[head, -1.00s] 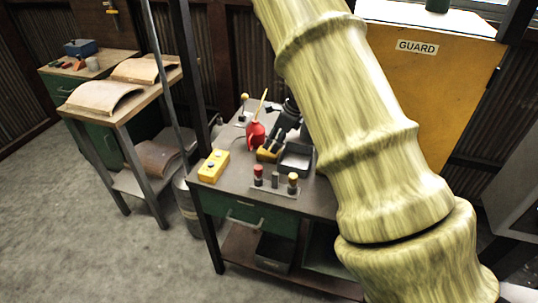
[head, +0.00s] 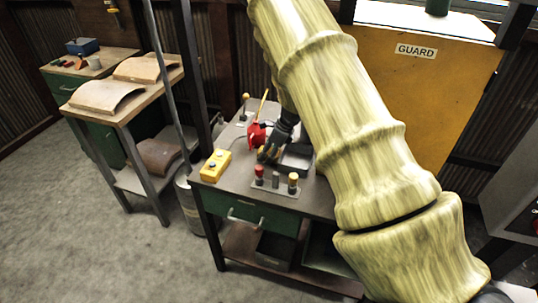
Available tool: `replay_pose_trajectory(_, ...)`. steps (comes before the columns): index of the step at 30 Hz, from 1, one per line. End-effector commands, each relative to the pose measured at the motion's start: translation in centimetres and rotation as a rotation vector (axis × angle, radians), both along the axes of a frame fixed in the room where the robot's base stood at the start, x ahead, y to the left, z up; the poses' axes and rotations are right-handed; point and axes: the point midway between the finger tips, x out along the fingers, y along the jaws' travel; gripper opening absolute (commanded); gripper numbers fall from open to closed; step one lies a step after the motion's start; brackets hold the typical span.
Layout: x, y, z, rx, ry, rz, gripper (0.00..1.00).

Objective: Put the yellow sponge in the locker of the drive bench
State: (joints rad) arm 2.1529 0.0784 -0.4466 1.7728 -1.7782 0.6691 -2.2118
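The yellow sponge (head: 263,153) is a small yellow patch on the bench top, left of a dark tray, largely covered by my gripper. My gripper (head: 270,151) is dark and points down at the sponge from above. Its fingers are at the sponge, but whether they are open or closed on it is too small to tell.
A red oil can (head: 255,135) stands just behind my gripper. The dark tray (head: 296,160) is to its right. A yellow button box (head: 215,166) and a red-knobbed control (head: 259,175) are nearer the front. A yellow guard cabinet (head: 428,90) stands behind my arm.

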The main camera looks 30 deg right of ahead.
Motion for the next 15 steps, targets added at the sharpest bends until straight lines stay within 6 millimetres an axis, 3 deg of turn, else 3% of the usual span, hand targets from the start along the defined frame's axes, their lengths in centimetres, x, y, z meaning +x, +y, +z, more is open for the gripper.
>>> replay_pose_trajectory(1, -0.01, -0.01, 0.00, 0.000, 0.000, 0.000, 0.65)
replay_pose_trajectory(6, -0.01, -0.01, 0.01, 0.000, 0.000, 0.000, 0.34)
replay_pose_trajectory(15, -0.01, -0.01, 0.03, 0.000, 0.000, 0.000, 0.29)
